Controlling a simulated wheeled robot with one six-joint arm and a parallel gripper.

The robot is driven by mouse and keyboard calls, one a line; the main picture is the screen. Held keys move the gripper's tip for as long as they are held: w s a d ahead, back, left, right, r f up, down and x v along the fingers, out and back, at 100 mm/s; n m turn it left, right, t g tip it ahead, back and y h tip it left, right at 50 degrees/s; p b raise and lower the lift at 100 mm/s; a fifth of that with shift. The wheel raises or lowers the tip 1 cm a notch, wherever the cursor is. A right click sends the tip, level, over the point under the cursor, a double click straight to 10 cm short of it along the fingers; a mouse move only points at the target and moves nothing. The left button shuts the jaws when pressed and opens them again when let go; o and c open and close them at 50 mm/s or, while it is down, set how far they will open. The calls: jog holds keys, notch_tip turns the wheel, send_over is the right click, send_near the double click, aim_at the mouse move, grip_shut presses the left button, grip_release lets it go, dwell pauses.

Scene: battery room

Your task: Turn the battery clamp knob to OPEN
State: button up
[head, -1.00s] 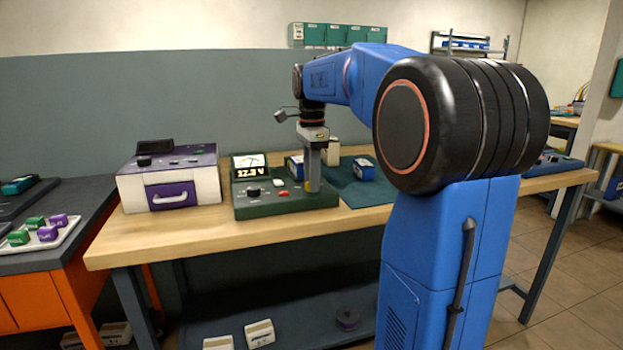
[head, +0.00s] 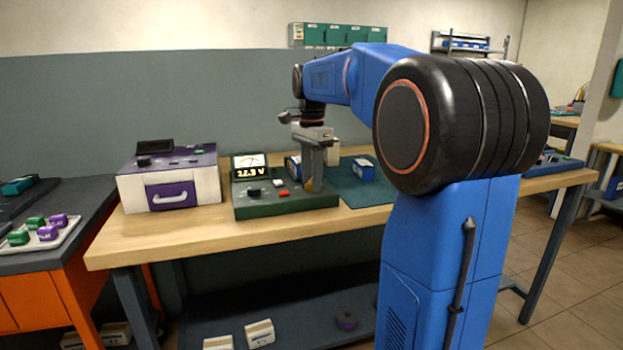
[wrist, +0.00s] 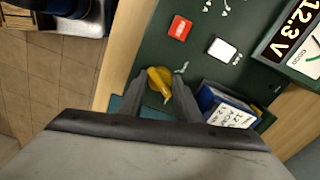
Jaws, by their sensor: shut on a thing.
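A dark green tester (head: 270,208) with a meter screen (head: 249,165) stands on the wooden bench; in the wrist view its screen reads 12.3 V (wrist: 293,28). The yellow knob (wrist: 160,82) sits near the tester's edge, at its right end in the head view. My gripper (head: 312,186) points straight down over that end. In the wrist view my gripper (wrist: 161,78) has one finger on each side of the yellow knob and is shut on it. No OPEN marking is readable, so I cannot tell the knob's setting.
A red button (wrist: 180,27) and a white block (wrist: 222,50) are on the tester near the knob. A blue battery (wrist: 228,105) lies close to one finger. A purple-and-white case (head: 170,180) stands left of the tester. A dark green mat (head: 350,195) lies right of it.

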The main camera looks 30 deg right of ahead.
jog(key=n, duration=1.1)
jog(key=shift+n, duration=1.9)
jog(key=o, duration=1.1)
jog(key=shift+r, duration=0.1)
notch_tip(320, 180, up, 17)
jog(key=shift+r, duration=0.1)
